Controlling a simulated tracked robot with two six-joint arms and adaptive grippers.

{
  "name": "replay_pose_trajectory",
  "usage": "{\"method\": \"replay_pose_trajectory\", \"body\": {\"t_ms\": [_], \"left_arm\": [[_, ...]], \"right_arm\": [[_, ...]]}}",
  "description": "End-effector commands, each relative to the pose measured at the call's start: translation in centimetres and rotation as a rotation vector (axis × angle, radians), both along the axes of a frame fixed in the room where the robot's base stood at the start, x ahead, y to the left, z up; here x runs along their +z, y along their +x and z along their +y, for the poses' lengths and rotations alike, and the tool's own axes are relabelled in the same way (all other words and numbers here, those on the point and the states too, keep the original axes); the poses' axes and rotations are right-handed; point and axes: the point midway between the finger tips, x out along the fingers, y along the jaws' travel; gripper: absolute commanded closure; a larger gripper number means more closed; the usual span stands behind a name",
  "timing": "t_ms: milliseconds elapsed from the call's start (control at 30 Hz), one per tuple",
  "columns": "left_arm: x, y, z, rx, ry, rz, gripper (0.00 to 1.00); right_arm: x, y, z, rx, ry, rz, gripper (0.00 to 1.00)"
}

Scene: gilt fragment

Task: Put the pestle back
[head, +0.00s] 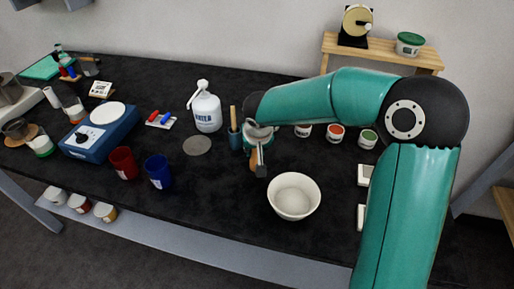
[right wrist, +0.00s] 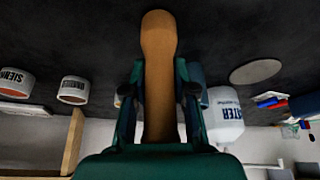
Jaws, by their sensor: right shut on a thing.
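The wooden pestle (right wrist: 158,45) is light brown with a rounded end. My right gripper (right wrist: 159,85) is shut around it, with a finger on each side in the right wrist view. In the head view the right gripper (head: 260,168) is above the table, left of and behind the bowl. Only a small brown part of the pestle (head: 253,160) shows there beside the fingers. A white bowl (head: 293,209), which looks like the mortar, stands upright near the table's front edge. No pestle is visible in it. My left gripper is out of view.
A blue holder (head: 235,140) with wooden sticks stands close behind the gripper. Several small tubs, including an orange-topped one (head: 335,134), line the back. A water bottle (head: 207,112), grey disc (head: 197,145) and blue cup (head: 158,172) are left. Table left of the bowl is clear.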

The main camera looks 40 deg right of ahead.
Motion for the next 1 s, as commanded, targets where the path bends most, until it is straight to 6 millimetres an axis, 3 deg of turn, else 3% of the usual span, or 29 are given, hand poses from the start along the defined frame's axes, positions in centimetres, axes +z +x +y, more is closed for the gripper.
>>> {"method": "replay_pose_trajectory", "body": {"t_ms": [33, 167, 567, 767, 1000], "left_arm": [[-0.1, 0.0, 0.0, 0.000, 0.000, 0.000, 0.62], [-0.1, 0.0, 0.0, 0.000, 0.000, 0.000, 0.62], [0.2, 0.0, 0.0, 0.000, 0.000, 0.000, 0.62], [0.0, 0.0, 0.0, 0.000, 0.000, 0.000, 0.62], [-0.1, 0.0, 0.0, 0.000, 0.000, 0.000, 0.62]], "right_arm": [[-0.1, 0.0, 0.0, 0.000, 0.000, 0.000, 0.69], [0.0, 0.0, 0.0, 0.000, 0.000, 0.000, 0.49], [0.4, -0.1, 0.0, 0.000, 0.000, -0.001, 0.49], [2.9, -0.9, 0.5, 0.000, -0.001, -0.005, 0.49], [7.5, -2.6, 1.4, 0.001, -0.001, -0.005, 0.49]]}}
